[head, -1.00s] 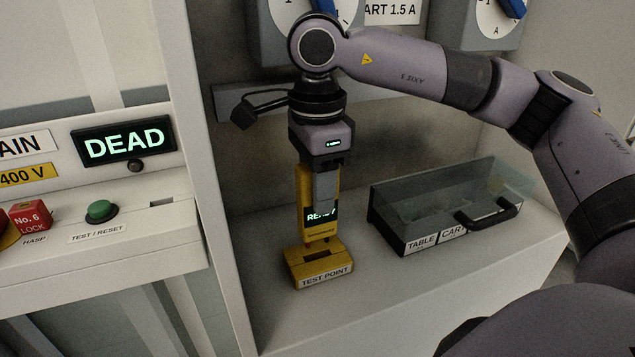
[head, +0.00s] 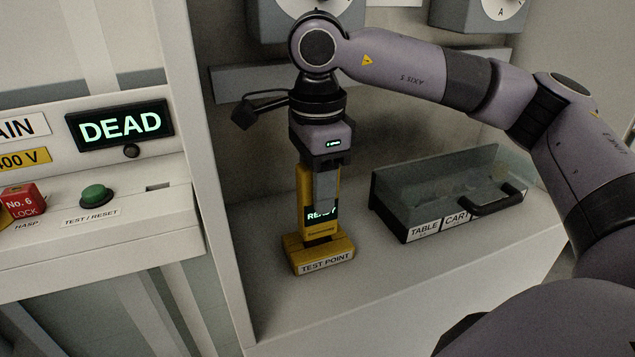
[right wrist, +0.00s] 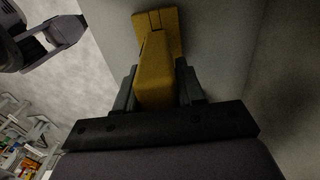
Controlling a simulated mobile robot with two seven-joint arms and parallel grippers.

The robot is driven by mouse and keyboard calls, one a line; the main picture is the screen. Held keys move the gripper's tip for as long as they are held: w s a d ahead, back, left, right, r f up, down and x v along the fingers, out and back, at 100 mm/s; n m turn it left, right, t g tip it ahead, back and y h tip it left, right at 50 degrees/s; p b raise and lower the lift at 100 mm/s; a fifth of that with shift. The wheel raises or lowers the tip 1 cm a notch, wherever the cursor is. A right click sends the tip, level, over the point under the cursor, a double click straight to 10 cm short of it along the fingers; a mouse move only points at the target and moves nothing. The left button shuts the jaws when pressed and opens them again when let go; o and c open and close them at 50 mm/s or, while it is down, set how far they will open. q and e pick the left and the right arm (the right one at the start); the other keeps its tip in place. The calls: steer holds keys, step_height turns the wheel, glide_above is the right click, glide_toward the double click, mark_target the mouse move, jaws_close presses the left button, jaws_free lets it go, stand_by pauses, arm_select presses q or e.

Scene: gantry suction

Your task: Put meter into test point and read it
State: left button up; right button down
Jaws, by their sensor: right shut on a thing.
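The yellow meter (head: 306,180) is upright, and its dark screen reads READY, partly covered by a finger. My right gripper (head: 325,190) is shut on it from above. The meter's lower end meets the top of the yellow test point block (head: 325,261), labelled TEST POINT, on the grey bench; its prongs do not show now. In the right wrist view the meter (right wrist: 156,75) sits between the fingers, with the block (right wrist: 158,20) beyond it.
On the left, a panel carries a DEAD display (head: 120,126), a green TEST / RESET button (head: 95,194) and a red No. 6 lock (head: 22,201). Bare bench lies in front.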

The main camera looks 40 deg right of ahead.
steer(key=shift+f+b, duration=0.7)
steer(key=shift+f, duration=0.25)
steer(key=c, duration=0.6)
jaws_free()
steer(key=shift+r, duration=0.1)
steer(key=shift+r, duration=0.35)
step_height(320, 180, up, 6)
steer(key=shift+f, duration=0.25)
steer(key=shift+r, duration=0.45)
